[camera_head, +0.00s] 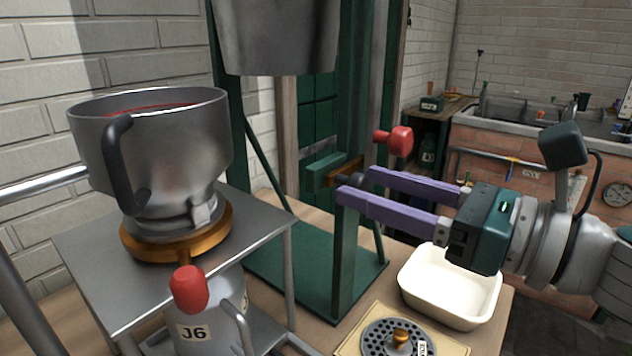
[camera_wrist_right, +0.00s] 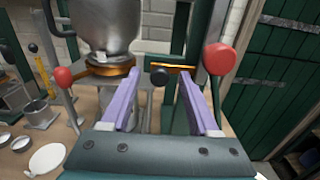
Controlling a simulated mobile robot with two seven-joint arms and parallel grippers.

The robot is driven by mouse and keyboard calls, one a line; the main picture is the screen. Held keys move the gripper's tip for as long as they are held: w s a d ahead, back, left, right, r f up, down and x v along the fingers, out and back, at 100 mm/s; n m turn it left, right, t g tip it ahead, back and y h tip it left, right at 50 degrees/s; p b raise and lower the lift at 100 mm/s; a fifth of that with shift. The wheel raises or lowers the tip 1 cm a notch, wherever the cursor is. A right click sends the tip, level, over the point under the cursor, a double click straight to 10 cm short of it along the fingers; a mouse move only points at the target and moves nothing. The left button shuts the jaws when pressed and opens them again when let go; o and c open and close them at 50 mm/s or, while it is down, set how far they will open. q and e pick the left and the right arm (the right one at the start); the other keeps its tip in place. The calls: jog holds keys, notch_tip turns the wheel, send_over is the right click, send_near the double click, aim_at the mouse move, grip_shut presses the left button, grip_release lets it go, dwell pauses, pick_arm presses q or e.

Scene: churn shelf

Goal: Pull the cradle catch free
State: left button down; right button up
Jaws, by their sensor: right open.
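A black round knob (camera_head: 352,179), which looks like the cradle catch, sticks out from a brass bar on the green upright frame (camera_head: 345,255). The black knob (camera_wrist_right: 159,77) also shows in the right wrist view. My right gripper (camera_head: 356,180) is open, with its two purple fingers reaching left toward the frame. In the right wrist view, the knob lies between the fingertips (camera_wrist_right: 159,79), with a gap on both sides. A red ball handle (camera_head: 398,138) stands just above the fingers. My left gripper is not in view.
A steel pot (camera_head: 150,150) sits in a brass ring (camera_head: 175,240) on a metal stand at left, with a red knob (camera_head: 189,290) in front. A steel vessel (camera_head: 278,35) hangs above. A white basin (camera_head: 450,285) stands below my right gripper.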

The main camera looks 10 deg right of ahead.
grip_shut()
dwell(0.3)
dwell(1.0)
